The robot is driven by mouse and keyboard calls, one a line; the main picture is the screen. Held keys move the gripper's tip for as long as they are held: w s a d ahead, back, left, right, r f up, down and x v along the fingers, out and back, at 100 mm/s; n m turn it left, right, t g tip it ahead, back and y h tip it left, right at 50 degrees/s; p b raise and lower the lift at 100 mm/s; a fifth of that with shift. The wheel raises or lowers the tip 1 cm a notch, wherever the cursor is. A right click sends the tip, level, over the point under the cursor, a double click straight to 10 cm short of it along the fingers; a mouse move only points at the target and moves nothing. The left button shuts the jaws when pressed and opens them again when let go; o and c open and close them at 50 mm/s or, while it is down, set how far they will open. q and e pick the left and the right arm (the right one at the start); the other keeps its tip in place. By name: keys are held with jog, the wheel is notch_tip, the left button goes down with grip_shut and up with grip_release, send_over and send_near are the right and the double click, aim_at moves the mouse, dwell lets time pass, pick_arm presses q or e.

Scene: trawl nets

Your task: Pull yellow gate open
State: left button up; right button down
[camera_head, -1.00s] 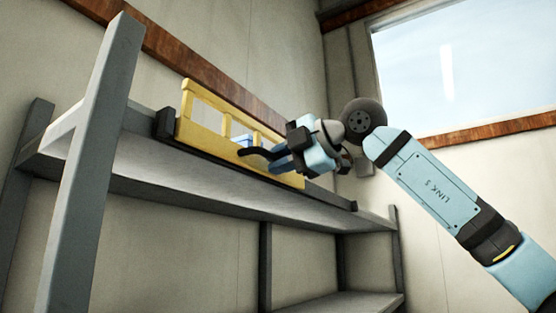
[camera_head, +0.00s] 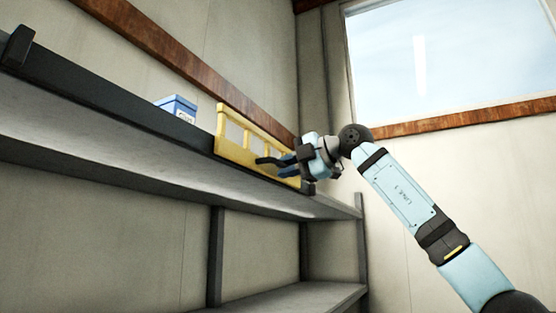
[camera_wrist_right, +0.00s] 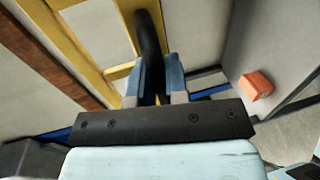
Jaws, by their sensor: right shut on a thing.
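The yellow gate (camera_head: 228,139) is a framed panel on the dark rail along the upper shelf's front edge, at the shelf's right part. It also shows in the right wrist view (camera_wrist_right: 67,42). A black curved handle (camera_wrist_right: 150,38) is on the gate. My right gripper (camera_head: 272,163) is shut on this handle; its blue fingers (camera_wrist_right: 155,85) sit on either side of it in the wrist view. The handle's lower end is hidden between the fingers. My left gripper is out of view.
A blue box (camera_head: 178,107) stands on the upper shelf, left of the gate. The grey shelf unit (camera_head: 110,155) runs along the wall, with a dark stop (camera_head: 18,47) at the rail's left end. An orange block (camera_wrist_right: 256,85) shows in the wrist view.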

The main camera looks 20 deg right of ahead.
jog(key=shift+w+d, duration=0.4)
jog(key=shift+d, duration=0.15)
jog(key=shift+w+d, duration=0.25)
jog(key=shift+d, duration=0.05)
jog(key=c, duration=1.1)
grip_release()
jog(key=shift+c, duration=0.2)
jog(key=shift+s, duration=0.15)
jog(key=b+v, duration=0.3)
jog(key=v, duration=1)
jog(key=shift+s+d, duration=0.2)
jog(key=shift+s, duration=0.05)
